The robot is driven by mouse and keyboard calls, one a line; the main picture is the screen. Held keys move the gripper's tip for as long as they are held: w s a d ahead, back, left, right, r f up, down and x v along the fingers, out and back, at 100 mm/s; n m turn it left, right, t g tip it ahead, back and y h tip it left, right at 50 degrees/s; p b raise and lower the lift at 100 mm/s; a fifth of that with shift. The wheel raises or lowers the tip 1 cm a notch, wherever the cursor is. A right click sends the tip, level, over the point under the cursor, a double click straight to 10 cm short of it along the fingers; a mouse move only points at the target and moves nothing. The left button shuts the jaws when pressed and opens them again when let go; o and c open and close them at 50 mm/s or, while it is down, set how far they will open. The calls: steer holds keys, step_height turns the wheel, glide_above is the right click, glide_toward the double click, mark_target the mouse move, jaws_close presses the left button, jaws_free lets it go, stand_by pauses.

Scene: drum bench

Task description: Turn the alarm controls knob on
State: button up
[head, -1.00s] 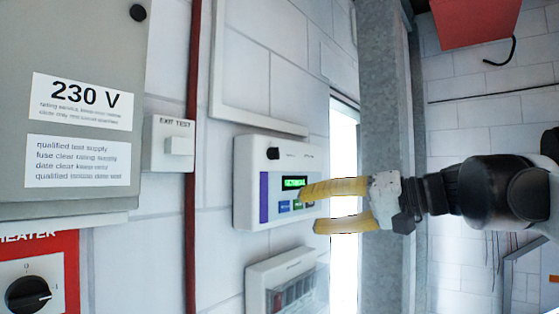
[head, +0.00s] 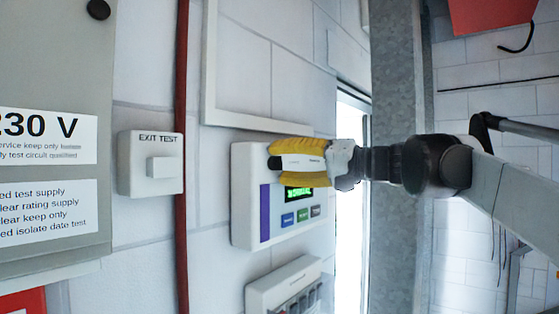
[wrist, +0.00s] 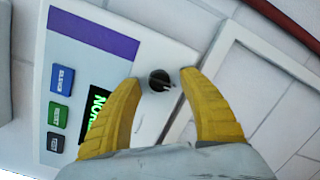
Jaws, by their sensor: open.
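The alarm panel (head: 245,220) is a white wall box with a purple stripe, a green-lit display (head: 297,193) and several coloured buttons. Its small black knob (wrist: 160,81) shows in the wrist view near the panel's edge, with a light mark on its face. In the head view my yellow-fingered gripper (head: 274,157) covers the knob. In the wrist view my gripper (wrist: 161,78) is open, with one finger on each side of the knob and gaps between. I cannot tell how far the fingertips are from the panel face.
An exit test switch (head: 150,163) and a red pipe (head: 183,60) are left of the panel. A grey 230 V cabinet (head: 50,80) stands further left. A box with switches (head: 285,285) is below. A metal column (head: 398,80) rises at the right.

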steer(key=shift+w+a, duration=0.2)
jaws_close()
